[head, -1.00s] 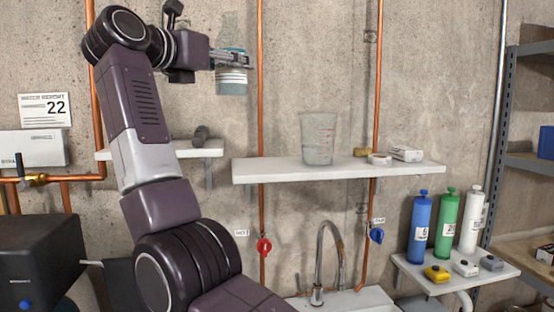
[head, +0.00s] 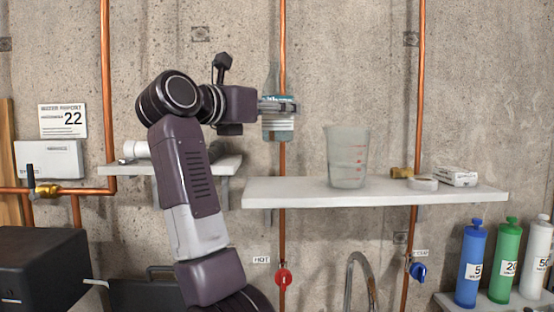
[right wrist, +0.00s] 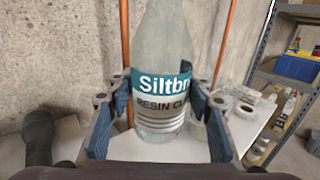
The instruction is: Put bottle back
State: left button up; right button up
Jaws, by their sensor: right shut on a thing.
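My right gripper (head: 280,107) is shut on a clear bottle (head: 278,131) with a teal and white label. It holds the bottle upright in the air, above the left end of the white middle shelf (head: 300,191), with a gap below its base. In the right wrist view the bottle (right wrist: 160,112) stands between the two blue-grey fingers, its label reading "Siltbr…" and "RESIN CL…". Its top is cut off there. My left gripper is not in view.
A graduated beaker (head: 347,158) stands on the shelf right of the bottle. Copper pipes run up the wall. A smaller shelf (head: 225,166) is partly behind my arm.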

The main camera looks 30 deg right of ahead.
aim_at(268, 137)
notch_tip(268, 137, down, 5)
jog(key=shift+a+r, duration=0.1)
jog(key=shift+r, duration=0.1)
jog(key=shift+f, duration=0.6)
notch_tip(268, 137, down, 4)
jog(key=shift+r+p, duration=0.25)
jog(key=shift+p, duration=0.2)
jog(key=shift+f, duration=0.2)
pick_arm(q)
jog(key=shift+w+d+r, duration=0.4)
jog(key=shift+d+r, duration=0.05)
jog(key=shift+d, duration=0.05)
pick_arm(e)
jog(key=shift+f, duration=0.1)
jog(key=o, duration=1.3)
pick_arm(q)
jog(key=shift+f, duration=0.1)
pick_arm(e)
jog(key=shift+o, duration=0.2)
